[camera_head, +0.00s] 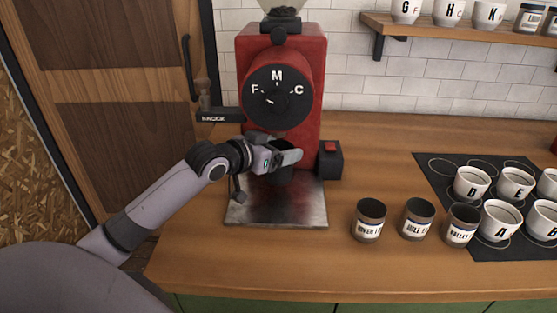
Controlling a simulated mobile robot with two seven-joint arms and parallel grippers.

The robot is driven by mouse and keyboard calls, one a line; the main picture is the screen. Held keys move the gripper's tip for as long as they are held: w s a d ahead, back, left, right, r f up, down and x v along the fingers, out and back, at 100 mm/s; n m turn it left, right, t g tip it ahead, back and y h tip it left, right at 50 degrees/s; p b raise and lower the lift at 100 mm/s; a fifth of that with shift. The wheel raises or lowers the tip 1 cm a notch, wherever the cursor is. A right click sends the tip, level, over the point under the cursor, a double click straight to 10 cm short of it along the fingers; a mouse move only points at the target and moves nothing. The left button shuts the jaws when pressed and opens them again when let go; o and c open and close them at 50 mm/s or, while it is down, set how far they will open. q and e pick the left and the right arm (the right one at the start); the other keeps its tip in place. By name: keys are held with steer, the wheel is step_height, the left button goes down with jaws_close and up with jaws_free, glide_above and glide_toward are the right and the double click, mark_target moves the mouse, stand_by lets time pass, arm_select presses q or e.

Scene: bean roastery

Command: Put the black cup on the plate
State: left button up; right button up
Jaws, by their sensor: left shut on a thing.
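The black cup (283,146) is a dark shape under the spout of the red grinder (304,68), partly hidden by my left gripper. My left gripper (288,157) comes in from the left and is shut on the black cup. The silver metal plate (275,210) lies on the counter at the grinder's foot, below the gripper. The dark area under the gripper makes it hard to tell where the cup's bottom ends; it appears above the plate. My right gripper is out of view.
Several white lettered cups (471,184) stand on a black mat (434,170) farther right. A small black box with a red switch (330,147) adjoins the grinder. The wooden counter (374,152) is clear behind the jars.

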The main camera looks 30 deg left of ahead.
arm_select(q)
steer(key=shift+f, duration=1.7)
steer(key=shift+f, duration=0.15)
steer(key=o, duration=1.1)
steer(key=shift+c, duration=0.2)
steer(key=v, duration=1.2)
steer(key=shift+s, duration=0.15)
